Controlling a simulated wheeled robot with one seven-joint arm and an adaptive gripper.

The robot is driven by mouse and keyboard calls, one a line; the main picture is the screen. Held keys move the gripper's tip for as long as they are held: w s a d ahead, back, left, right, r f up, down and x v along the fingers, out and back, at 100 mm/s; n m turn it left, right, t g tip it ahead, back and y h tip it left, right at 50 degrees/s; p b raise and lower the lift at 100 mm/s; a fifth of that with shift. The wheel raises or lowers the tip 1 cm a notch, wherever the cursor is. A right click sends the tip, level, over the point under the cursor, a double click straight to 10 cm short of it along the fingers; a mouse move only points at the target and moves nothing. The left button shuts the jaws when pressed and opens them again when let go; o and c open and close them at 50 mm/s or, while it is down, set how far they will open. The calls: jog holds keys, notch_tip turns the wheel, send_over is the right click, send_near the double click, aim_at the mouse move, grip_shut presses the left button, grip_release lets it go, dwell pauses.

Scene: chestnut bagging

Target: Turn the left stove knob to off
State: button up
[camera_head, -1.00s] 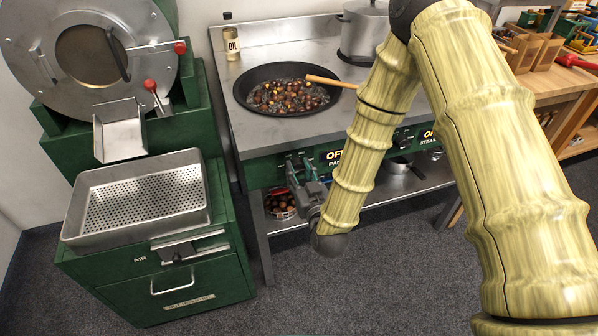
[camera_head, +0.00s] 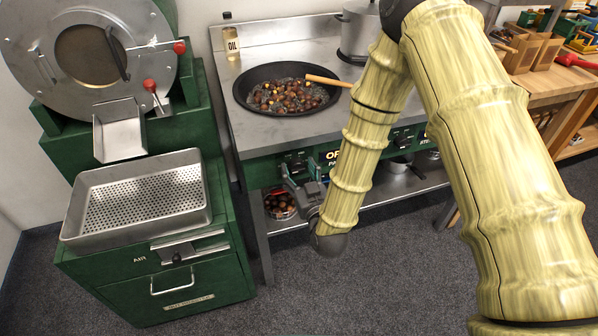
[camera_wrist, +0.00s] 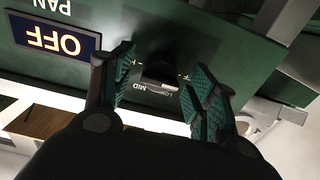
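The left stove knob (camera_wrist: 160,72) is a dark knob on the green front panel, ringed by small marks such as MID and LOW. It lies ahead of and between my fingertips in the wrist view. My gripper (camera_wrist: 163,85) is open, with a green-padded finger on each side of the knob; I see no clear contact. In the head view my gripper (camera_head: 291,183) is at the panel's left end, just below the knob (camera_head: 297,165). A sign above the PAN label reads OFF (camera_wrist: 54,40), upside down in the wrist view.
A black pan (camera_head: 250,101) of chestnuts with a wooden handle sits on the stove top (camera_head: 235,128). A metal shelf (camera_head: 395,195) runs below. A green roaster cabinet with a perforated tray (camera_head: 75,232) stands to the left. The floor in front is clear.

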jog(key=v, duration=1.2)
dwell(0.5)
jog(key=s+d+f+m+g+h+p, duration=0.1)
jog(key=s+d+f+g+h+p, duration=0.1)
jog(key=s+d+f+g, duration=0.35)
jog(key=s+d+f+g+h+p, duration=0.1)
jog(key=s+d+f+g+p, duration=0.15)
jog(key=f, duration=0.55)
jog(key=s+d+f+m+g+h+p, duration=0.1)
jog(key=s+d+f+g+p, duration=0.1)
jog(key=s, duration=0.7)
jog(key=s+d+f+m+g+h+p, duration=0.1)
jog(key=s+d+f+m+g+p, duration=0.1)
jog(key=s+d+f+g, duration=0.2)
jog(key=s+d+g, duration=0.3)
jog(key=s+d, duration=0.2)
jog(key=s, duration=0.1)
jog(key=shift+s+h, duration=0.25)
jog(key=shift+h, duration=0.05)
jog(key=shift+f, duration=0.1)
